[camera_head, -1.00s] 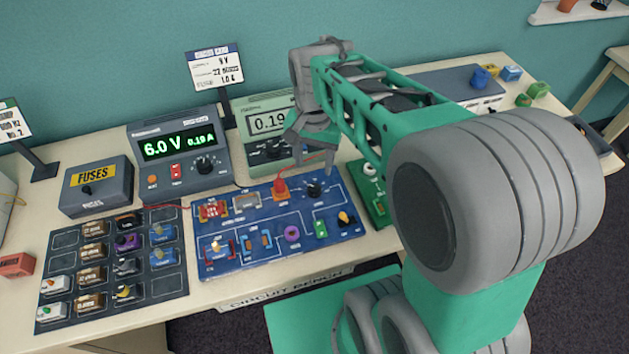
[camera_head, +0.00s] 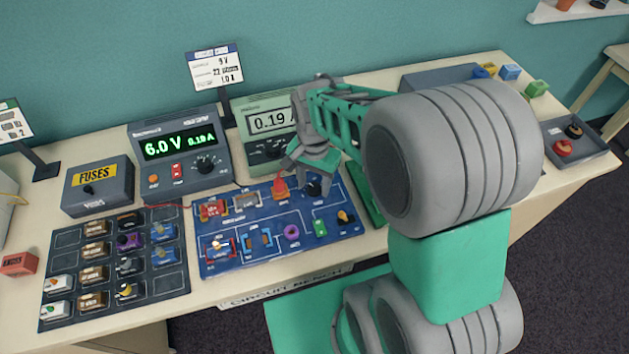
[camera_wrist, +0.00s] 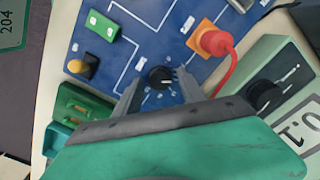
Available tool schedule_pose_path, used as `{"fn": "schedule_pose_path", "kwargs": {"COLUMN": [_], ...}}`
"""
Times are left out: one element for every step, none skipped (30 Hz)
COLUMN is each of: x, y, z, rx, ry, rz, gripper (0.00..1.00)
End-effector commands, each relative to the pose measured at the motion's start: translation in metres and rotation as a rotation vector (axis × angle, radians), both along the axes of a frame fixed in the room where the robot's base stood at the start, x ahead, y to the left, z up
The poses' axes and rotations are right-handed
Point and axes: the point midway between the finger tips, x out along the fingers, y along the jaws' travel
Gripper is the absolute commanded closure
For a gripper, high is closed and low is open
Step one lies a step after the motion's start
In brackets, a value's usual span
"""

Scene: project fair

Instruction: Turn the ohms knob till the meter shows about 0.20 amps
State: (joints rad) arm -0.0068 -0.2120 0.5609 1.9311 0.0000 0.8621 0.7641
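The black ohms knob (camera_wrist: 160,77) with a white mark sits on the blue circuit board (camera_head: 215,262). In the wrist view it lies between the two fingertips of my gripper (camera_wrist: 156,84), with a gap on each side. My gripper (camera_head: 309,175) is open just above the knob in the head view, where it largely covers it. The green meter (camera_head: 241,106) stands behind the board and its display reads 0.19, with the end cut off by my arm. The power supply (camera_head: 139,137) shows 6.0 V and 0.19 A.
A red plug (camera_wrist: 215,42) with a red lead stands close beside the knob. A yellow-topped black part (camera_wrist: 82,67) and a green part (camera_wrist: 101,26) are also on the board. A fuse box (camera_head: 97,200) and a parts tray (camera_head: 60,280) lie left.

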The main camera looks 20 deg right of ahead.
Motion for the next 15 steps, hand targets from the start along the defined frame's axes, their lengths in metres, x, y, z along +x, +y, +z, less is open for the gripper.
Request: {"fn": "schedule_pose_path", "kwargs": {"x": [0.0001,0.0001,0.0001,0.0001,0.0001,0.0001,0.0001,0.0001,0.0001,0.0001,0.0001,0.0001,0.0001,0.0001,0.0002], "y": [0.0001,0.0001,0.0001,0.0001,0.0,0.0,0.0,0.0,0.0,0.0,0.0,0.0,0.0,0.0,-0.0001], "z": [0.0002,0.0002,0.0002,0.0003,0.0003,0.0003,0.0003,0.0004,0.0004,0.0004,0.0004,0.0005,0.0005,0.0005,0.0005], "rx": [0.0,0.0,0.0,0.0,0.0,0.0,0.0,0.0,0.0,0.0,0.0,0.0,0.0,0.0,0.0], "ry": [0.0,0.0,0.0,0.0,0.0,0.0,0.0,0.0,0.0,0.0,0.0,0.0,0.0,0.0,0.0], "rz": [0.0,0.0,0.0,0.0,0.0,0.0,0.0,0.0,0.0,0.0,0.0,0.0,0.0,0.0,0.0], "gripper": [0.57,0.6,0.63,0.66,0.68,0.71,0.74,0.76,0.8,0.82,0.84,0.88,0.9,0.93,0.96]}}
